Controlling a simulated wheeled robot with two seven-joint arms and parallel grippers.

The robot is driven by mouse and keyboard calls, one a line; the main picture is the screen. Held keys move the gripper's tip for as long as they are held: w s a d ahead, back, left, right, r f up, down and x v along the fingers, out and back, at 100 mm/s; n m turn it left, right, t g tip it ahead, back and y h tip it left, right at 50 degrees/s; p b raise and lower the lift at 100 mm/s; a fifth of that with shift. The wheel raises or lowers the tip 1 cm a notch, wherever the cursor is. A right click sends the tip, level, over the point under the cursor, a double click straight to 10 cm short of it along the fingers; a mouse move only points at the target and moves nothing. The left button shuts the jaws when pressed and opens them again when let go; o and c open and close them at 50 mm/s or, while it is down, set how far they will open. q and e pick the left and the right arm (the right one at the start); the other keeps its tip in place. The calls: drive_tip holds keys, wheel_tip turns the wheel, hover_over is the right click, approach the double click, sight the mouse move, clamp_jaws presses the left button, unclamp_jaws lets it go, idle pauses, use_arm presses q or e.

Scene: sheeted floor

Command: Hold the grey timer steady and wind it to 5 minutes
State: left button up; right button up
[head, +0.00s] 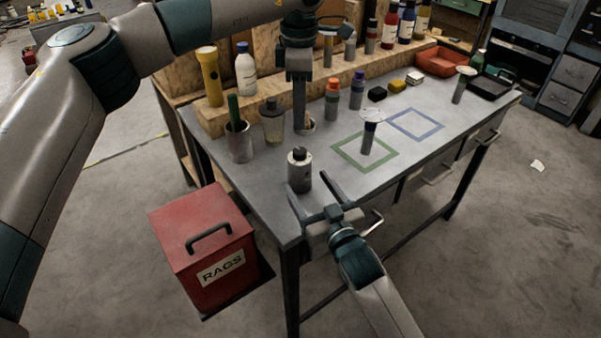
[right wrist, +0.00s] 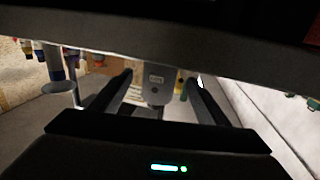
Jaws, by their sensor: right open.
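A grey cylinder with a dark top (head: 299,172), which I take to be the timer, stands upright near the table's front left corner. No dial marks can be read on it. My right gripper (head: 316,196) is open, its two fingers apart on the near side of the cylinder. In the right wrist view a grey rounded form (right wrist: 157,86) shows between the fingers; I cannot tell if it is the cylinder. My left gripper (head: 299,118) points down farther back, at a small round holder (head: 309,127). Its fingers overlap, so their opening is unclear.
A grey cup with a green handle (head: 240,142) and a dark-topped jar (head: 273,122) stand left of my left gripper. The blue square (head: 432,134) is empty. A red rags bin (head: 180,235) stands below.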

sight(305, 180)
drive_tip(key=shift+x, duration=2.6)
